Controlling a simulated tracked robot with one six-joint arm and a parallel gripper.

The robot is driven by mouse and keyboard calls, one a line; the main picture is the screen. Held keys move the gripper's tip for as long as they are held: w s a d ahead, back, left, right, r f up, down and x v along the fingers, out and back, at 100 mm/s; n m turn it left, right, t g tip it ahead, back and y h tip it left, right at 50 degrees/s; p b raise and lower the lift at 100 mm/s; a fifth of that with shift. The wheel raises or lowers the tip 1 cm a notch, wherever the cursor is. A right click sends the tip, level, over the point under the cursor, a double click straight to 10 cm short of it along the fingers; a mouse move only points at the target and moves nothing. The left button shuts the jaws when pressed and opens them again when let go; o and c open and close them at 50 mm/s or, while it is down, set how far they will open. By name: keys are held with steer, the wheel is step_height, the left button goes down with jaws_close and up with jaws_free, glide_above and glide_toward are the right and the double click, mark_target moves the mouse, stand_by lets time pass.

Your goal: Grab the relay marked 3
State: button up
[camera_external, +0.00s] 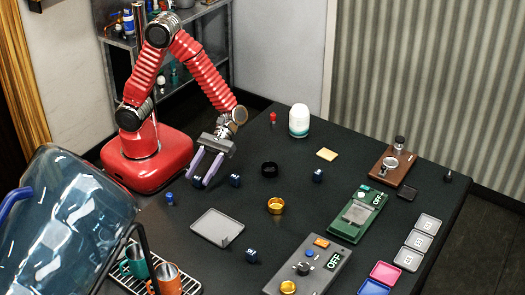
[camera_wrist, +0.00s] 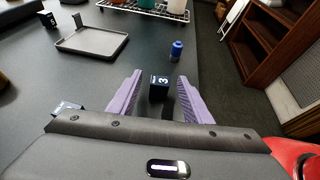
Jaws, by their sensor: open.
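The relay marked 3 (camera_wrist: 159,87) is a small dark blue cube with a white 3 on its upper face. In the wrist view it sits on the table between the two purple fingers of my gripper (camera_wrist: 160,76). Gaps show on both sides of it, so the fingers are apart from it. In the external view my gripper (camera_external: 203,180) points down, low over the table, with the relay (camera_external: 197,182) partly hidden at its fingertips. My gripper is open and empty.
Another dark relay (camera_external: 235,180) stands close to the right of my gripper. More relays (camera_external: 251,255) (camera_external: 318,175) stand farther off. A blue cylinder (camera_external: 169,198) and a grey tray (camera_external: 217,227) lie toward the front.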

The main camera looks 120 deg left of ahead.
steer(key=shift+c, duration=0.3)
steer(key=c, duration=1.1)
